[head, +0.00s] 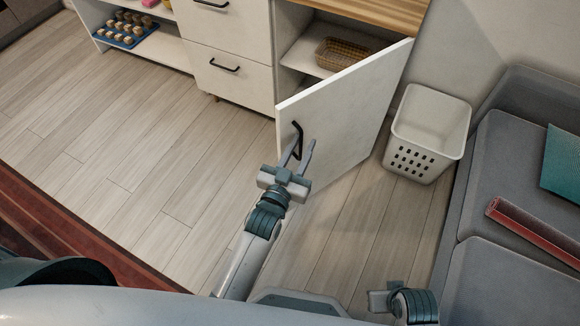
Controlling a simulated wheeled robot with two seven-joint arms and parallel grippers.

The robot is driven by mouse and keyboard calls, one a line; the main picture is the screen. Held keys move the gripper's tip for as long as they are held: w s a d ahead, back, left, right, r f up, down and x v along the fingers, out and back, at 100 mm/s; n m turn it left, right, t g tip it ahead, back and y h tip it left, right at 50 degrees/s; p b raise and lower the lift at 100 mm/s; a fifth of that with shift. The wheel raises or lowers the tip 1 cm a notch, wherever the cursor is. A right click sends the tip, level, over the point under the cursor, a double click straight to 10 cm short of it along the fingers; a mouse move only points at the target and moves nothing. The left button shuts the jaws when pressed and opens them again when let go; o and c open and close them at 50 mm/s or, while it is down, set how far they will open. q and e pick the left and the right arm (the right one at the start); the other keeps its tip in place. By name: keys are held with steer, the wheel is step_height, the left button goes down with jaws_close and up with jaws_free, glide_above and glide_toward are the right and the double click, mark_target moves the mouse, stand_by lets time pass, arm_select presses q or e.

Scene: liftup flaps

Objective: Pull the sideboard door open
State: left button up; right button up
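The sideboard door (345,115) is a white panel with a black bar handle (297,140). It stands swung well out from the cabinet, and the shelf space behind it shows. My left gripper (304,147) is at the handle on the door's outer face. Its two fingers are apart, and the lower part of the handle appears between them. I cannot tell whether they touch it. My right gripper (380,301) is at the bottom edge, away from the door, and its fingers are not clear.
A wicker basket (340,54) sits on the shelf inside the sideboard. White drawers (232,80) are to the left. A white laundry basket (428,130) stands just right of the door. A grey sofa (510,170) fills the right side.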

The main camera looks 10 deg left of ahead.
arm_select(q)
steer(key=v, duration=1.7)
